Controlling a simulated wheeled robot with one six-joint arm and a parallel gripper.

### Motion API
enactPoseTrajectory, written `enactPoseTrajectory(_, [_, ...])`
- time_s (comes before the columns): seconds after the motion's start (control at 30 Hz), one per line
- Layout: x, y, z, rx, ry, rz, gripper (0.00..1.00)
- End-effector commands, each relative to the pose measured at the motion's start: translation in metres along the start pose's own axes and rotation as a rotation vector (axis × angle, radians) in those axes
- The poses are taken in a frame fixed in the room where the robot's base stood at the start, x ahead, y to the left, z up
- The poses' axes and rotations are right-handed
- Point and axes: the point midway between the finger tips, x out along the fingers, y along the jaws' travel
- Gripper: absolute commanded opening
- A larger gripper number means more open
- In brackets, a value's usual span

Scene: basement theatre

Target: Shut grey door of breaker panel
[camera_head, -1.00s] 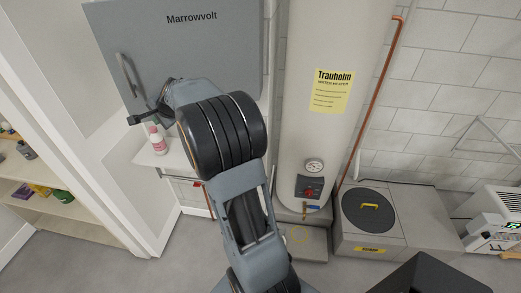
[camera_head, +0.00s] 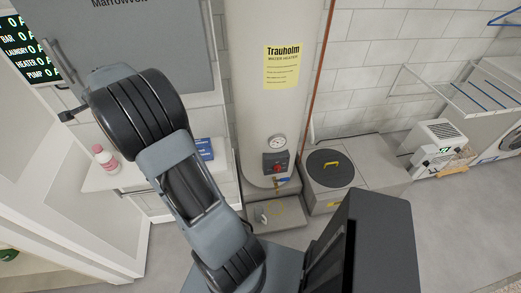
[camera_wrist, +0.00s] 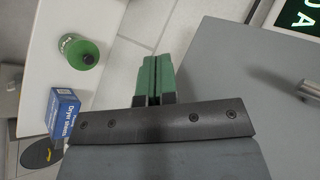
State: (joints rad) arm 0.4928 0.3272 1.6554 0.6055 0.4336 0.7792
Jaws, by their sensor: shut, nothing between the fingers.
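The grey door (camera_head: 170,40) marked Marrowvolt fills the upper left of the head view, with a bar handle (camera_head: 60,70) near its left edge. I cannot tell how far open it stands. In the wrist view the door (camera_wrist: 235,85) is a broad grey face on the right, and its handle (camera_wrist: 311,90) shows at the right edge. My gripper (camera_wrist: 153,75) has green fingers pressed together, with nothing between them. In that picture it is left of the door's edge; whether it touches is unclear. In the head view my arm hides most of it.
A lit readout (camera_head: 28,48) is left of the door. Below are a shelf (camera_head: 125,178), a pink-capped bottle (camera_head: 105,160) and a blue box (camera_head: 205,148). The water heater (camera_head: 252,110) stands close on the right, beside a lidded grey box (camera_head: 360,182). Floor is open at right.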

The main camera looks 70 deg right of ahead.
Motion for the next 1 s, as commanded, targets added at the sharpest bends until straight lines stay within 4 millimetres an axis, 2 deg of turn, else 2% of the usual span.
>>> enactPoseTrajectory(0.67, [-0.001, 0.001, 0.0, 0.002, 0.002, 0.0, 0.0])
enactPoseTrajectory(0.93, [-0.017, 0.014, 0.029, 0.006, 0.007, 0.0, 0.0])
enactPoseTrajectory(1.0, [-0.031, 0.008, 0.036, 0.005, 0.008, -0.005, 0.0])
